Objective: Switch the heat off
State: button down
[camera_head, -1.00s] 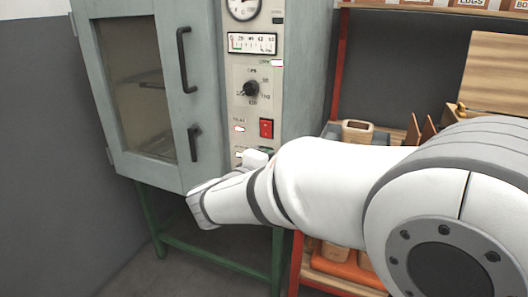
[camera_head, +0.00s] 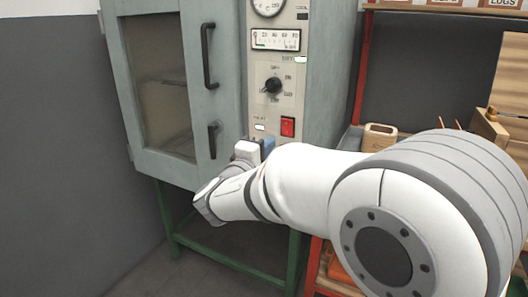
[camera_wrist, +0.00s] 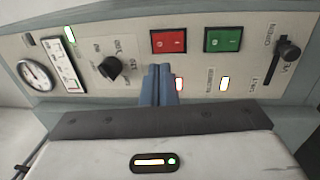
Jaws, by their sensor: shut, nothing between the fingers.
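The cabinet's control panel (camera_head: 273,100) shows a red rocker switch (camera_head: 288,127) with a lit lamp (camera_head: 260,127) to its left, under small lettering. In the wrist view the panel is turned sideways; the red switch (camera_wrist: 168,41) and a green switch (camera_wrist: 222,39) stand side by side. A reddish lit lamp (camera_wrist: 179,84) sits below the red switch. My gripper (camera_wrist: 160,70) has its blue fingers shut and empty, their tips just below the red switch in that view; contact cannot be told. In the head view my gripper (camera_head: 267,145) is just below and left of the red switch. The green switch is hidden there.
A black rotary knob (camera_head: 273,86), a strip meter (camera_head: 275,40) and a dial gauge (camera_head: 268,5) are above. A lever (camera_wrist: 288,50) is at the wrist view's right. The cabinet door (camera_head: 172,85) is closed. A shelf with wooden containers (camera_head: 380,137) stands right.

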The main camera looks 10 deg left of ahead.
aim_at(288, 123)
jog(key=x, duration=0.9)
jog(key=shift+b, duration=0.35)
jog(key=shift+w+d, duration=0.1)
jog(key=shift+r, duration=0.1)
jog(key=shift+w+r+p, duration=0.2)
jog(key=shift+p, duration=0.2)
jog(key=shift+f, duration=0.15)
jog(key=shift+s+f+b, duration=0.1)
jog(key=shift+s+b, duration=0.15)
jog(key=shift+b, duration=0.1)
jog(key=s+a+r, duration=0.1)
jog(key=s+a, duration=0.1)
jog(key=s, duration=0.4)
jog(key=s+a+r, duration=0.1)
jog(key=s+a, duration=0.1)
jog(key=s, duration=0.4)
jog(key=shift+s+a, duration=0.3)
jog(key=shift+s, duration=0.1)
